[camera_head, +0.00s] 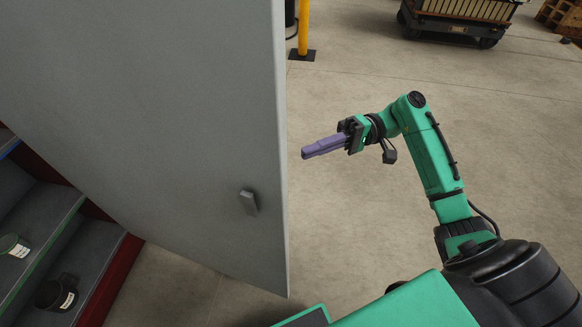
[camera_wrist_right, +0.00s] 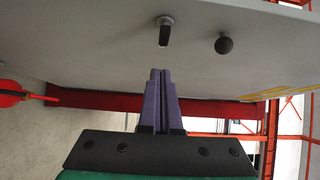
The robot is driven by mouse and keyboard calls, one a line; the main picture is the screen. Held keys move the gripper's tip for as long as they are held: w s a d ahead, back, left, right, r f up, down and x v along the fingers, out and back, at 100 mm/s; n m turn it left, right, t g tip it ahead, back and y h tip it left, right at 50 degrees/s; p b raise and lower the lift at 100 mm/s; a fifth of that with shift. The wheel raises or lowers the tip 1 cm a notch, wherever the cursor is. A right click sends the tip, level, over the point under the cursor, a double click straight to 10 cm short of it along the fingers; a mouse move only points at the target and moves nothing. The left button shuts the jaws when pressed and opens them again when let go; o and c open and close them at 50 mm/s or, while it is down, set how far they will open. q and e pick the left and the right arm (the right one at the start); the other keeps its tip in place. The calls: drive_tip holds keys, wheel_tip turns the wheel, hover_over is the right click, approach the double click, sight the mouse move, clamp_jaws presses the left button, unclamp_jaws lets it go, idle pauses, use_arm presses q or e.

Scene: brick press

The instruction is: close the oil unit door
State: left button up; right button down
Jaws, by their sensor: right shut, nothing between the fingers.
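The oil unit door (camera_head: 150,110) is a large grey panel standing open, filling the left half of the head view. A small grey handle (camera_head: 249,203) sits on it near its free edge. My right gripper (camera_head: 304,153) has purple fingers and is shut and empty, to the right of the door's free edge. In the right wrist view the shut fingers (camera_wrist_right: 160,75) point at the grey door surface (camera_wrist_right: 100,40). A dark latch handle (camera_wrist_right: 165,30) and a round black knob (camera_wrist_right: 224,44) show on that surface. I cannot tell whether the fingertips touch the door. My left gripper is not in view.
A yellow post (camera_head: 303,28) stands behind the door edge. A loaded cart (camera_head: 455,22) is far back. The concrete floor (camera_head: 510,150) at right is clear.

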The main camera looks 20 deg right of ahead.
drive_tip(key=s+a+p, duration=0.1)
drive_tip(key=s+a, duration=0.2)
drive_tip(key=a, duration=0.3)
drive_tip(key=shift+a, duration=0.3)
drive_tip(key=shift+s+f, duration=0.1)
drive_tip(key=shift+s, duration=0.05)
